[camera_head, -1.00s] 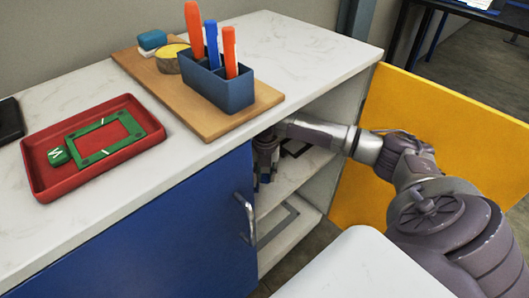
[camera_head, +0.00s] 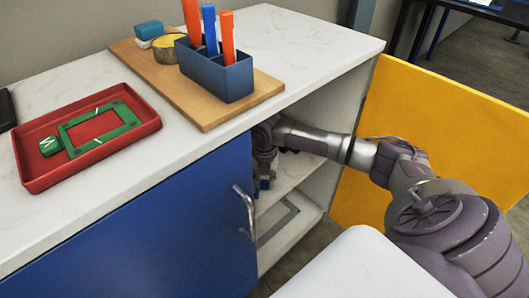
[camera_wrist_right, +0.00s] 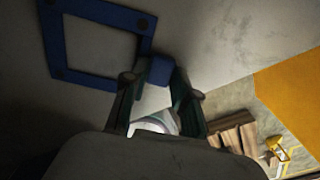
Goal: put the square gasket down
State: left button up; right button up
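A blue square gasket (camera_wrist_right: 106,82), a flat open frame, shows in the right wrist view against a pale surface. A blue block (camera_wrist_right: 160,71) by its lower-right corner looks like its handle. My right gripper (camera_wrist_right: 161,78) has its fingertips on either side of this block and appears shut on it. In the head view my right gripper (camera_head: 264,178) reaches into the open cabinet; the door's edge partly hides it, and the gasket frame cannot be made out. I cannot tell whether the gasket touches a shelf. My left gripper is not in view.
The blue door (camera_head: 150,235) closes the cabinet's left side; the yellow door (camera_head: 420,150) stands open on the right. The lower shelf (camera_head: 276,247) has a grey square outline. A red tray (camera_head: 38,184) with a green frame (camera_head: 70,143) and a wooden board (camera_head: 258,97) with a pen holder (camera_head: 222,83) sit on top.

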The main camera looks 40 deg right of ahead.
jog(key=o, duration=0.3)
jog(key=shift+r, duration=0.35)
notch_tip(320, 180, up, 2)
jog(key=shift+r+p, duration=0.1)
jog(key=shift+p, duration=0.35)
notch_tip(320, 180, up, 4)
jog(key=shift+f+p, duration=0.1)
jog(key=shift+p, duration=0.55)
jog(key=shift+r, duration=0.55)
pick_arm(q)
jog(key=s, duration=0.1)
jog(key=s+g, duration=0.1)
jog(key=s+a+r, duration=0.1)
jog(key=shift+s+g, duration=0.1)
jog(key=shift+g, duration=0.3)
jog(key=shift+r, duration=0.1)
pick_arm(e)
jog(key=shift+a+f, duration=0.1)
